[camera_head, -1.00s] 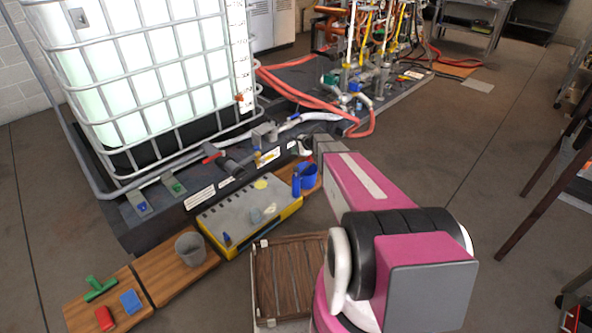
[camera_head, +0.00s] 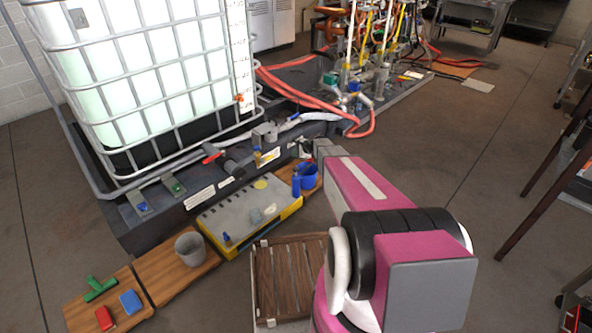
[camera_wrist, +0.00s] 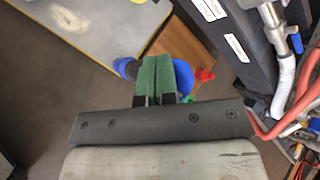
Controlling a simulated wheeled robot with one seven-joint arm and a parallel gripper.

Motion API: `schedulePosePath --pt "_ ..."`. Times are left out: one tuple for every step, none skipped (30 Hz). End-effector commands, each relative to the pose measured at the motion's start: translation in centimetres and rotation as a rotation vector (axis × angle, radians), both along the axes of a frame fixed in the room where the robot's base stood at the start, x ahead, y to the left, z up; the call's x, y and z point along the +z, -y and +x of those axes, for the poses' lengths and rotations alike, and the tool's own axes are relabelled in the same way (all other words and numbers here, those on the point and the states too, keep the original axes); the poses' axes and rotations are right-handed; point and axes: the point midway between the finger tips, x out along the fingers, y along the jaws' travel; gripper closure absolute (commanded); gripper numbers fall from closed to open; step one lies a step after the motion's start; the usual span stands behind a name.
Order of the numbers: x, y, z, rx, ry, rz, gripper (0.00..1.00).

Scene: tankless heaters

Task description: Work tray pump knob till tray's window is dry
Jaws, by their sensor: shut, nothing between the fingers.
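A black tray (camera_head: 150,232) runs under the big white caged tank. On its left front are two small plates, one with a blue knob (camera_head: 142,207) and one with a green knob (camera_head: 177,187). I cannot tell which knob is the pump's, nor make out the tray's window. My gripper shows in the wrist view with green fingers (camera_wrist: 157,62) pressed together and nothing held. It points down in front of a blue jug (camera_wrist: 184,76), partly hidden by the fingers; I cannot tell whether they touch. The jug (camera_head: 309,176) also shows in the head view.
A yellow-edged grey case (camera_head: 228,213) lies before the tray. Wooden boards hold a grey bucket (camera_head: 190,249) and red, blue and green pieces. A slatted wooden crate (camera_head: 290,280) stands near my arm. Red hoses (camera_head: 300,95) run behind.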

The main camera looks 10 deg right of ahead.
Motion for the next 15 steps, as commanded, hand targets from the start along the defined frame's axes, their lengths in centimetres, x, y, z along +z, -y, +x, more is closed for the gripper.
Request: schedulePosePath --pt "-0.7 0.0 0.1 0.001 -0.001 0.000 1.00" --pt "-1.1 0.0 0.1 0.001 -0.001 0.000 1.00" --pt "-1.7 0.0 0.1 0.000 -0.001 0.000 1.00" --pt "-2.1 0.0 0.1 0.000 -0.001 0.000 1.00" --pt "-2.4 0.0 0.1 -0.001 -0.001 0.001 1.00" --pt "-2.9 0.0 0.1 -0.001 -0.001 0.001 1.00" --pt "-3.3 0.0 0.1 -0.001 -0.001 0.000 1.00" --pt "-3.7 0.0 0.1 0.000 0.000 0.000 1.00" --pt "-4.2 0.0 0.1 0.000 0.000 0.000 1.00" --pt "-4.5 0.0 0.1 0.000 0.000 0.000 1.00" --pt "-4.9 0.0 0.1 0.000 -0.001 0.000 1.00" --pt "-5.3 0.0 0.1 0.000 -0.001 0.000 1.00" --pt "-5.5 0.0 0.1 0.000 -0.001 0.000 1.00" --pt "-5.7 0.0 0.1 -0.001 -0.001 0.000 1.00" --pt "-5.9 0.0 0.1 -0.001 -0.001 0.000 1.00"
